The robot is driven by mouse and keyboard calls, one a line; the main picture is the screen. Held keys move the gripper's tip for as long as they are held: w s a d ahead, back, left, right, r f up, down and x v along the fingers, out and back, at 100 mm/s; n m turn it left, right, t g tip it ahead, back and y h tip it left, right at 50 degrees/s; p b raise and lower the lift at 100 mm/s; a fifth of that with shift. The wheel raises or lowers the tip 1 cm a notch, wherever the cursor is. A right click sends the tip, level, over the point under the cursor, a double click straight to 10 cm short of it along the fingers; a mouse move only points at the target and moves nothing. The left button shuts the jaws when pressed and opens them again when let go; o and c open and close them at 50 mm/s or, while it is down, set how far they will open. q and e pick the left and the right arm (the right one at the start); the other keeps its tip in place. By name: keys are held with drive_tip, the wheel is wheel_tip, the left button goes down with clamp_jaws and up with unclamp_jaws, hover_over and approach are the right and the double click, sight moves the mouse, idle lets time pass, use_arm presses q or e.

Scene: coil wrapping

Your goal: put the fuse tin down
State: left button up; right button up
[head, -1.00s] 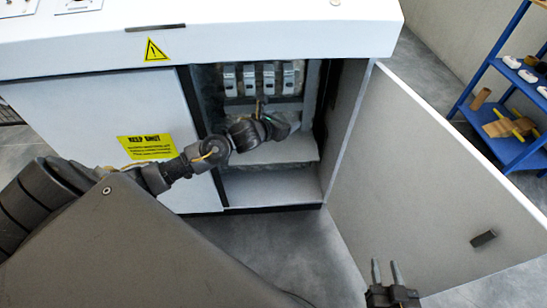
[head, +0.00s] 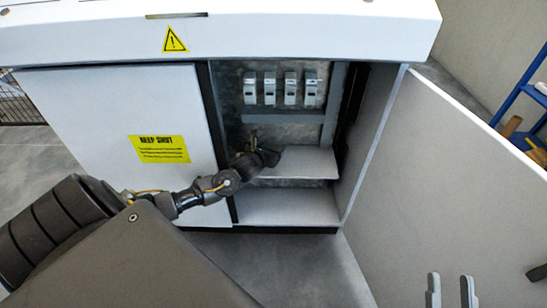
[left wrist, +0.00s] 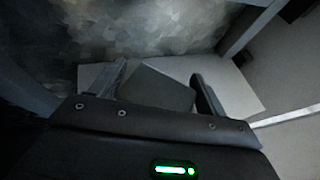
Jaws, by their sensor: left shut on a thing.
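The fuse tin (left wrist: 157,88) is a dark grey box between the fingers of my left gripper (left wrist: 161,85) in the left wrist view. The gripper is shut on it. In the head view my left gripper (head: 268,157) is inside the open cabinet (head: 207,150), at the left part of the upper shelf (head: 312,163); the tin is hidden there or too dark to make out. In the wrist view the pale shelf (left wrist: 240,92) lies behind the tin; I cannot tell whether they touch. My right gripper (head: 451,291) shows two separated fingers at the bottom edge, open and empty.
A row of several fuse holders (head: 290,90) is on the back panel above the shelf. A lower compartment floor (head: 285,206) is bare. The open door (head: 450,170) stands at the right. A blue rack (head: 522,95) is beyond it. The shelf's right part is clear.

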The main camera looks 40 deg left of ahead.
use_arm(q)
drive_tip(key=shift+f, duration=0.1)
wheel_tip(320, 180, down, 4)
drive_tip(key=shift+r+b, duration=0.1)
drive_tip(key=shift+b, duration=0.65)
use_arm(e)
drive_tip(key=d+r+t, duration=0.2)
drive_tip(key=t, duration=0.1)
drive_tip(key=shift+s+r+m, duration=0.2)
drive_tip(key=shift+s+m, duration=0.1)
use_arm(q)
drive_tip(key=shift+f, duration=0.25)
use_arm(e)
drive_tip(key=shift+d, duration=0.1)
use_arm(q)
drive_tip(key=o, duration=1.1)
